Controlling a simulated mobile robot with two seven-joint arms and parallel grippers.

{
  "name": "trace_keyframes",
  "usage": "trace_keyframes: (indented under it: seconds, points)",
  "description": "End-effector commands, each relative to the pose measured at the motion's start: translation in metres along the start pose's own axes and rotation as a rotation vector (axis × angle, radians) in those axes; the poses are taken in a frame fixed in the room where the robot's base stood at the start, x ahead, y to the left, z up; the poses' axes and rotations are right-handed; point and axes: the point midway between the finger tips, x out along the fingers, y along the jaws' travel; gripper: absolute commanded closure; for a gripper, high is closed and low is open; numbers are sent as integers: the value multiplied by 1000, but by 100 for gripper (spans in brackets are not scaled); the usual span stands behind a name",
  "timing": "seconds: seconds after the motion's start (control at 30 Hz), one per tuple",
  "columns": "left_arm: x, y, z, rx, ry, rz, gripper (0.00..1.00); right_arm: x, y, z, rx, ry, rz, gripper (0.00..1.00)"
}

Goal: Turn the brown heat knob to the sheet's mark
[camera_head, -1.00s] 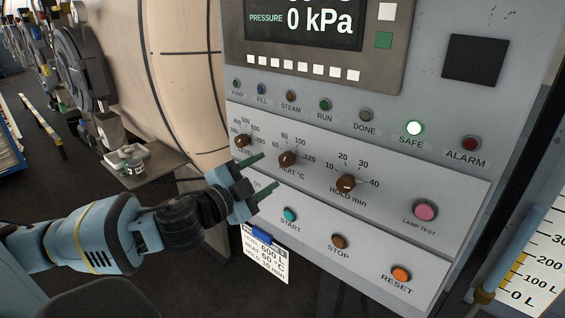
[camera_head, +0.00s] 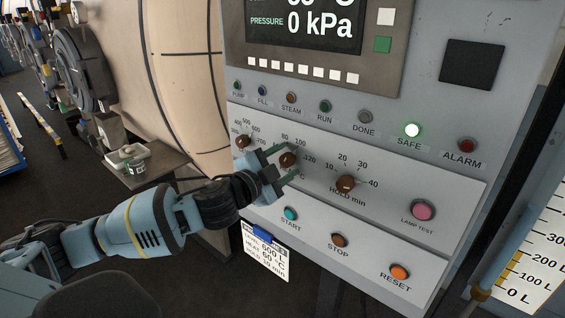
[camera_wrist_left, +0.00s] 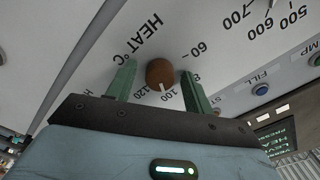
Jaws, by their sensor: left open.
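The brown heat knob (camera_head: 288,160) is on the grey control panel, in the middle of a row of three brown knobs. It also shows in the left wrist view (camera_wrist_left: 159,72), with its white pointer line toward the 100 mark. My left gripper (camera_head: 291,163) is open, with its green fingers on either side of the heat knob. In the left wrist view, gaps show between the knob and both fingers. The white sheet (camera_head: 265,258) hangs under the panel from a blue clip and reads HEAT 60 °C. The gripper hides part of the heat label in the head view.
The level knob (camera_head: 243,142) is left of the heat knob and the hold knob (camera_head: 345,184) is right of it. The start button (camera_head: 290,214), stop button (camera_head: 339,240) and reset button (camera_head: 399,272) lie below.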

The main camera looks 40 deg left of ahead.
Motion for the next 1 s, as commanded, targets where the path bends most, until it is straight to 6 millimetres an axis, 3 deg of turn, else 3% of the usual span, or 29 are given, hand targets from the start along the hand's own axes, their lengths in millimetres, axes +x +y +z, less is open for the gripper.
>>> trace_keyframes:
  seconds: [0.13,0.47,0.77,1.0]
  points:
    - [0,0,0,0,0,1,49,1,0,-2,-1,3,1,100]
    - [0,0,0,0,0,0,92,1,1,-3,-1,6,1,100]
    - [0,0,0,-36,0,0,93,0,0,-7,-1,13,1,100]
    - [0,-1,-1,-174,-1,-1,93,-3,1,-20,-2,35,4,100]
